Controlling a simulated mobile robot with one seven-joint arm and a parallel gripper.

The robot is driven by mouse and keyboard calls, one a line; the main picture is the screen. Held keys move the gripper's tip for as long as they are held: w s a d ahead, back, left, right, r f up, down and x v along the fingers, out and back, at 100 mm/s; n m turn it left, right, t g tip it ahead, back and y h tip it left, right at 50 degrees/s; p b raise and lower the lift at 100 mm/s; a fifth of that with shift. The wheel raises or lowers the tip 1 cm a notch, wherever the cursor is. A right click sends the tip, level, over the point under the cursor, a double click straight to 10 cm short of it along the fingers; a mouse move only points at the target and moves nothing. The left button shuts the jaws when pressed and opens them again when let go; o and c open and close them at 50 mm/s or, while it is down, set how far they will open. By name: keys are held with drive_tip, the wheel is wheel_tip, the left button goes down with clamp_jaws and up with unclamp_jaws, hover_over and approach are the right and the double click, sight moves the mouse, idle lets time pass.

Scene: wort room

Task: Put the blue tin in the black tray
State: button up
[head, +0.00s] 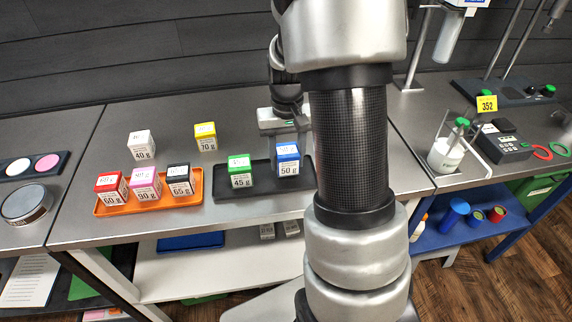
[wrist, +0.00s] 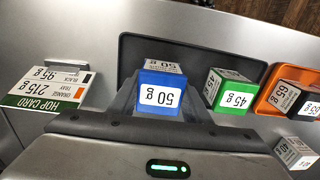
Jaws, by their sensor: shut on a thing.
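The tin looks upright and inside the tray's outline. I cannot tell whether its base touches the tray floor. A green 45 g tin (head: 241,172) stands in the same tray, to the left in the head view and apart from the blue one.
An orange tray (head: 118,208) left of the black one holds red, pink and black tins. A white 40 g tin (head: 141,146) and yellow 70 g tin (head: 206,137) stand behind on the bench. A hop card (wrist: 48,88) stands beside the black tray in the wrist view.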

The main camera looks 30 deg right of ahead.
drive_tip(key=shift+f, duration=1.15)
drive_tip(key=shift+f, duration=0.2)
drive_tip(key=o, duration=1.1)
